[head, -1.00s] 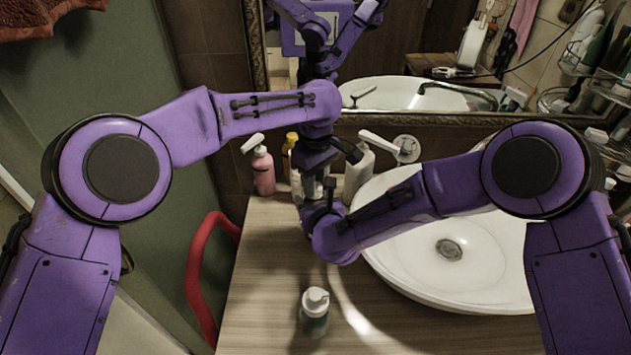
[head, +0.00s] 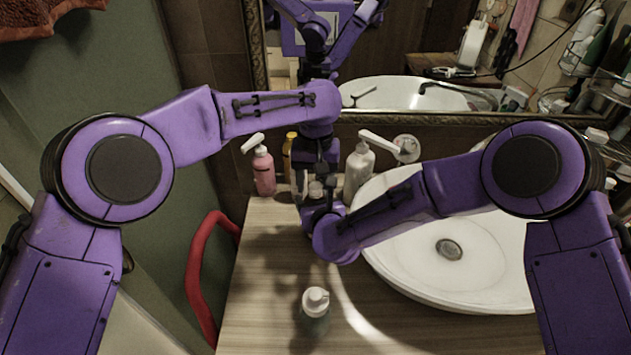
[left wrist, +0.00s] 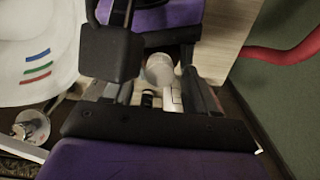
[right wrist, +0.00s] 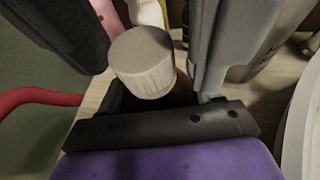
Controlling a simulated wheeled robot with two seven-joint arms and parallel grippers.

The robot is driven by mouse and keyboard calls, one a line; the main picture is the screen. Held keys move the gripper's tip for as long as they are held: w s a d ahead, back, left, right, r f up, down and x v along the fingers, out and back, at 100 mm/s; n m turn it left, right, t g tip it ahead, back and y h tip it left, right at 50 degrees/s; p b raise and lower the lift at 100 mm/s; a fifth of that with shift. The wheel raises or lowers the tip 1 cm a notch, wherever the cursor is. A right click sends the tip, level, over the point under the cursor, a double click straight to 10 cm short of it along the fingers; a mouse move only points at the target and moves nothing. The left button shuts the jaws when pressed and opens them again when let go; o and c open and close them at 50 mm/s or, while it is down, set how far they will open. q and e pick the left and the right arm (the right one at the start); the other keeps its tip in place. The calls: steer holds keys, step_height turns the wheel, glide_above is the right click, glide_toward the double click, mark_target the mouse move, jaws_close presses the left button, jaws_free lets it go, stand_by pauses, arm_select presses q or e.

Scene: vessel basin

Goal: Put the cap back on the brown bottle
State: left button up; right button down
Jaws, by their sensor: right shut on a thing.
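In the right wrist view a ribbed white cap (right wrist: 142,62) sits over a brown bottle (right wrist: 183,90), of which only a dark strip shows. My right gripper (right wrist: 162,78) is shut on the brown bottle below the cap. The cap also shows in the head view (head: 316,187) and the left wrist view (left wrist: 158,70). My left gripper (head: 318,183) points down above it, its fingers open on either side of the cap. Whether the cap is fully seated cannot be told. In the head view my arms hide most of the bottle.
A clear pump bottle (head: 315,312) stands at the front of the wooden counter (head: 262,290). The white basin (head: 480,285) is on the right; a red rail (head: 200,265) is left.

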arm_select(q)
steer(key=shift+r, duration=2.25)
steer(key=shift+c, duration=0.3)
steer(key=shift+w+r+n, duration=0.2)
steer(key=shift+r+n, duration=0.85)
steer(key=shift+n, duration=0.05)
steer(key=n, duration=0.2)
steer(key=r+n, duration=0.1)
steer(key=n, duration=0.1)
steer(key=shift+s+r, duration=0.1)
steer(key=n, duration=0.3)
steer(key=shift+s+n, duration=0.1)
steer(key=shift+n, duration=0.2)
steer(key=shift+f, duration=3.95)
